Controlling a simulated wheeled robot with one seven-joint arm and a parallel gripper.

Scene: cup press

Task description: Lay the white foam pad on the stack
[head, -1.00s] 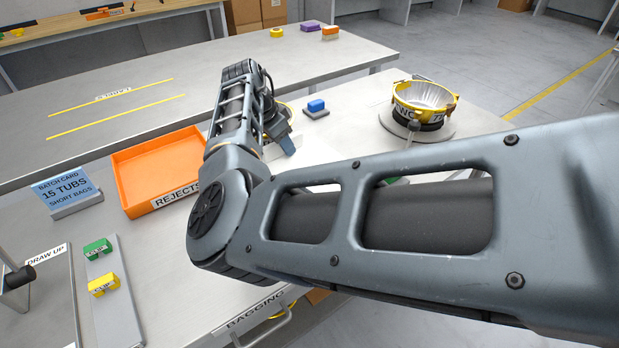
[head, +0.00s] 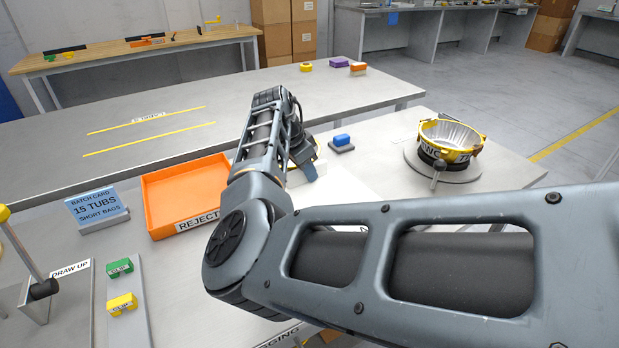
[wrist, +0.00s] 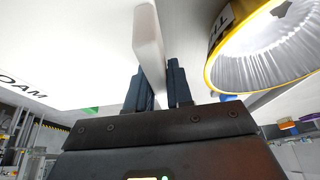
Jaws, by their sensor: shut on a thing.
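My gripper (wrist: 160,88) is shut on the white foam pad (wrist: 148,35), a thin pale slab held on edge between its dark fingers in the wrist view. In the head view my gripper (head: 308,168) is low over the table, partly hidden by my arm. A yellow-rimmed round holder (wrist: 212,68) with a pleated silver-white liner (wrist: 265,55) is close to the right of the gripper in the wrist view. In the head view a yellow ring with such a liner (head: 448,132) stands on a round grey base at right. I cannot make out a separate stack.
A blue block on a small grey plate (head: 342,141) sits beyond the gripper. The orange rejects tray (head: 190,190) is at left. A batch card (head: 97,207), green clip (head: 119,267) and yellow clip (head: 122,303) are farther left. My arm hides the near table.

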